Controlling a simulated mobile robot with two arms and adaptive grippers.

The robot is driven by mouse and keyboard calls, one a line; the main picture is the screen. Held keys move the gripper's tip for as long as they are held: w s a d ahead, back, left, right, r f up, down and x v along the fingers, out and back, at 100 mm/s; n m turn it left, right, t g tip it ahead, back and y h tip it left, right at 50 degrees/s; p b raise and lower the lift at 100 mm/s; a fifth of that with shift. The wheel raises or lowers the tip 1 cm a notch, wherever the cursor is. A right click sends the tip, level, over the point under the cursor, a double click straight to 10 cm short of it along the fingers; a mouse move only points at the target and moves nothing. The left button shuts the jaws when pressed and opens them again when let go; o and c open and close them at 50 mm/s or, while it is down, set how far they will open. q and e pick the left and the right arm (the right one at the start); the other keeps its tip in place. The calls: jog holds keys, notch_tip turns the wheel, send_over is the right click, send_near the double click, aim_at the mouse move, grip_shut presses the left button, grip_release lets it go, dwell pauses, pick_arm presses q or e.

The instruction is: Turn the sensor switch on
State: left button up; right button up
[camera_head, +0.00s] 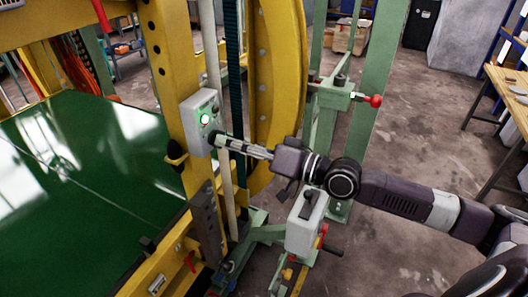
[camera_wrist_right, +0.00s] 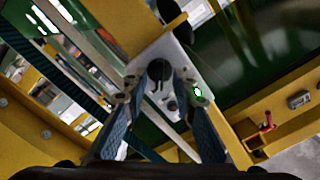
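The sensor switch box (camera_head: 199,123) is a small pale grey box on the yellow upright, with a lit green lamp (camera_head: 204,118). In the right wrist view, the box (camera_wrist_right: 172,50) is straight ahead, with its green lamp (camera_wrist_right: 198,92) glowing right of the fingers. My right gripper (camera_head: 217,138) reaches the lower part of the box face. In the wrist view, its fingertips (camera_wrist_right: 159,72) are close together on either side of a dark switch knob (camera_wrist_right: 158,86). The fingers partly hide the knob, so its exact turn is hard to read. My left gripper is not in view.
A yellow ring frame (camera_head: 278,85) and green posts (camera_head: 372,80) stand behind and right of the box. A green glossy panel (camera_head: 85,165) lies left. A pale box with a red handle (camera_head: 305,222) stands below my right arm. A workbench (camera_head: 508,90) is far right.

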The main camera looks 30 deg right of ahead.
jog(key=v, duration=1)
jog(key=shift+s+d, duration=0.2)
dwell(0.3)
